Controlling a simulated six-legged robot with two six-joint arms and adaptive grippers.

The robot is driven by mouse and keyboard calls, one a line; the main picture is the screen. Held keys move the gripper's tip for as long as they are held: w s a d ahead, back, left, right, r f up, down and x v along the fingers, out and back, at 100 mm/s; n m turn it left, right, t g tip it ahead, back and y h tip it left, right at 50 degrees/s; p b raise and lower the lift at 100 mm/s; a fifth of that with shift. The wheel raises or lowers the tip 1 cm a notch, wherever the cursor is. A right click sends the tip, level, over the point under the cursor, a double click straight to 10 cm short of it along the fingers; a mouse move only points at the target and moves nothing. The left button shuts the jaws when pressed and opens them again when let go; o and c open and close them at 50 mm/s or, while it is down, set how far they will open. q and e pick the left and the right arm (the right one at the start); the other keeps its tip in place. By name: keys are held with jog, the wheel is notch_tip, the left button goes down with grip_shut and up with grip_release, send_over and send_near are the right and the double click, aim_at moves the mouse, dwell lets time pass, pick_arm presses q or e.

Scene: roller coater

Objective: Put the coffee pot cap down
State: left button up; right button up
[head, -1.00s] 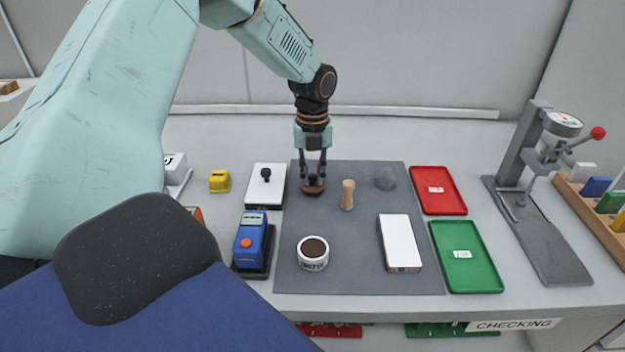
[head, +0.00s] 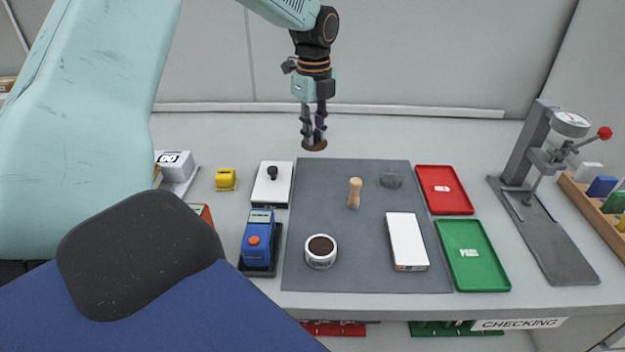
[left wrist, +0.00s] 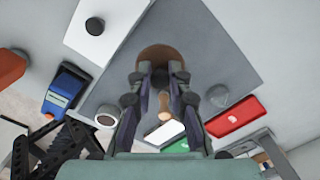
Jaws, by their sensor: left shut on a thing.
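The coffee pot cap appears to be the brown round disc (head: 315,146) under my left gripper (head: 313,133). The gripper points down and its fingers are shut on the middle of the disc, which hides how they grip it. The disc looks held level above the bench, in line with the bench just behind the grey mat (head: 335,230). The left wrist view also shows the disc (left wrist: 160,55) beyond the fingertips (left wrist: 161,78). My right gripper is not in view.
On the mat are a wooden handle (head: 354,193), a grey translucent piece (head: 391,179), a white box (head: 407,240) and a white cup of dark powder (head: 321,250). Red (head: 444,190) and green (head: 473,255) trays lie right. A white plate with a black knob (head: 272,184) lies left.

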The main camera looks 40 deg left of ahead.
aim_at(314, 180)
pick_arm(q)
jog(key=shift+n, duration=0.7)
notch_tip(314, 180, down, 10)
jog(key=shift+w+f+b, duration=0.1)
jog(key=shift+b, duration=0.4)
jog(key=shift+d, duration=0.1)
jog(key=o, duration=0.7)
jog(key=shift+f, duration=0.1)
jog(key=shift+o, duration=0.2)
notch_tip(314, 180, up, 12)
jog(key=shift+r+p, duration=0.2)
jog(key=shift+p, duration=0.4)
